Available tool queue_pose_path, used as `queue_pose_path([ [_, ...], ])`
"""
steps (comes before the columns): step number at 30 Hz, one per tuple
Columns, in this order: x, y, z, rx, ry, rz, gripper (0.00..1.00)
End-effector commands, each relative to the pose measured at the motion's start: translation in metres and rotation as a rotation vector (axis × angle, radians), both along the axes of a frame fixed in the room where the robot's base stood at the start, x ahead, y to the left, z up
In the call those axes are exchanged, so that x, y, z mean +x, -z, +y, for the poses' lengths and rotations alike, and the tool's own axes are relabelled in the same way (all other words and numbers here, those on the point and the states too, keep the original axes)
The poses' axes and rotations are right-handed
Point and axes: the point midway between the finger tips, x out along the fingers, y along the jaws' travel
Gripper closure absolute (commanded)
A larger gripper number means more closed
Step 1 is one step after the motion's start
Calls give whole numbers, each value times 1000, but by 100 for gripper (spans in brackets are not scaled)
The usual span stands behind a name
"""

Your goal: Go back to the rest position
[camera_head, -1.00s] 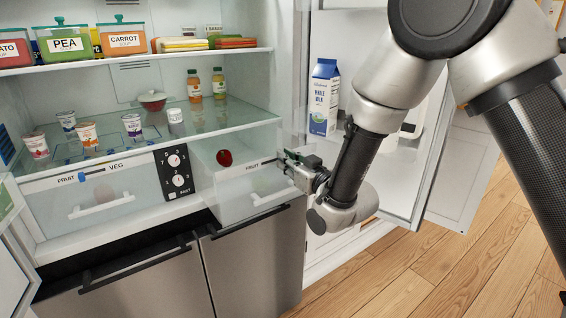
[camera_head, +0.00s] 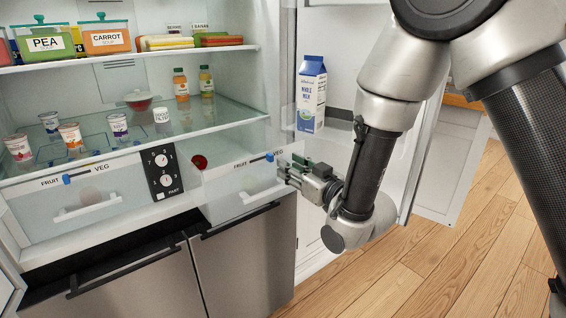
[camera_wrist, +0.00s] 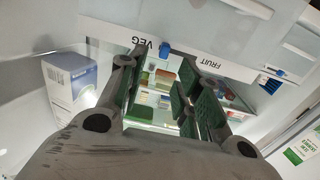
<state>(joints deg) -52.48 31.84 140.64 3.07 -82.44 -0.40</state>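My gripper (camera_head: 284,172) is in front of the right end of the right fridge drawer (camera_head: 228,204). Its two fingers (camera_wrist: 162,64) are spread apart in the wrist view, with nothing visible between them. In the head view the fingertips overlap the drawer's right end; I cannot tell whether they touch it. The drawer has a FRUIT/VEG label strip with a blue slider (camera_head: 269,157) and a pale handle (camera_head: 263,189). A red round fruit (camera_head: 199,162) shows inside it, partly hidden. My arm is stretched forward and down, away from my body.
The open fridge door with a milk carton (camera_head: 311,95) on its shelf is close behind my arm. A glass shelf (camera_head: 215,112) with cups and bottles is above the drawers. Wooden floor (camera_head: 440,250) is clear at the right.

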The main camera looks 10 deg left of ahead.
Motion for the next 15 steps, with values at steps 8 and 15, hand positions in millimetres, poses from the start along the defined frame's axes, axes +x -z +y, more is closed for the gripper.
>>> queue_pose_path([
  [8, -4, -1, -5, 1, 0, -1, 66],
  [15, -5, 20, -6, -64, 0, 56, 66],
])
